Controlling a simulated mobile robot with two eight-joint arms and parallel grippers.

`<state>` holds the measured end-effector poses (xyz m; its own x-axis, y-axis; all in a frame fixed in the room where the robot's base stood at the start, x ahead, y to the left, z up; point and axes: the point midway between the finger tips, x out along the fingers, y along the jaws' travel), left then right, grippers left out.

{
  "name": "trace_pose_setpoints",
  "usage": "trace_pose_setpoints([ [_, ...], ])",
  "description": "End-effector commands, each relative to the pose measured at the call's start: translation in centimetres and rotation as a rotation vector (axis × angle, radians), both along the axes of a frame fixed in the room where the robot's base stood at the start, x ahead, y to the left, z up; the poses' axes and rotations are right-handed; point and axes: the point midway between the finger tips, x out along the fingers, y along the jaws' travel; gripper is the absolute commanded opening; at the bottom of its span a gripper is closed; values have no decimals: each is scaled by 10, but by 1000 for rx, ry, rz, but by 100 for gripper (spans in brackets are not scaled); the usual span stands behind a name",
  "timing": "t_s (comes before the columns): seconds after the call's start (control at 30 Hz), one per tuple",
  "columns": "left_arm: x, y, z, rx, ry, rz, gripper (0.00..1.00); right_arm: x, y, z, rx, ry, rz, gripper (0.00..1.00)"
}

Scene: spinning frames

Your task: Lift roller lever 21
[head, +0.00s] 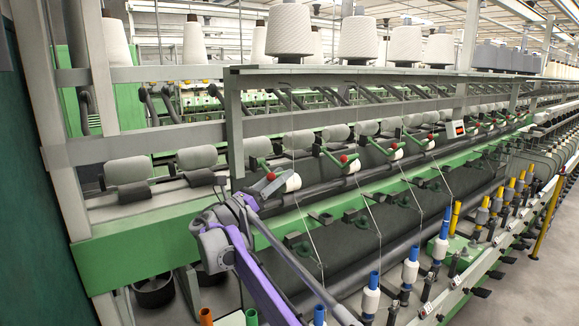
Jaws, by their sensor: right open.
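A row of green roller levers with red ball ends runs along the spinning frame. No lever number is readable, so I cannot tell from a label which is 21. The nearest lever's red ball (271,176) shows right at my right gripper (270,187), beside a white roller end (292,182). My right gripper is open, reaching up from the bottom of the view. It partly hides this lever, and I cannot tell whether it touches it. Another lever (332,155) stands to the right, down and apart from the gripper. My left gripper is out of view.
A grey upright post (234,130) stands just left of the gripper. Grey rollers (197,157) and a green rail (140,240) lie around it. Thin yarns (307,230) hang in front. Blue-topped bobbins (371,295) line the lower front. Open floor (540,270) is at the right.

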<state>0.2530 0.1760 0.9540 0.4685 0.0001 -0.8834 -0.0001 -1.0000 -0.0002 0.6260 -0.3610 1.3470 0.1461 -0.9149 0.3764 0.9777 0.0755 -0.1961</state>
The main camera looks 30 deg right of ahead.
Motion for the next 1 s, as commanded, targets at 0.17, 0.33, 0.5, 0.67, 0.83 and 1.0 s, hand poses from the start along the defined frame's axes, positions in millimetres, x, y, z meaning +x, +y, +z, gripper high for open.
trace_pose_setpoints([
  [0.17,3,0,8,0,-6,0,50,4,-25,12,1,-3,-1,48],
  [0.33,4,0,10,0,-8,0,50,5,-34,15,1,-2,1,48],
  [0.5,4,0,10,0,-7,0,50,5,-36,14,1,-1,1,48],
  [0.67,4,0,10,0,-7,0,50,5,-35,14,1,-1,1,39],
  [0.83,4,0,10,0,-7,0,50,5,-35,14,1,-1,1,9],
  [1.0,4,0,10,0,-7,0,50,5,-35,14,1,-1,1,0],
])
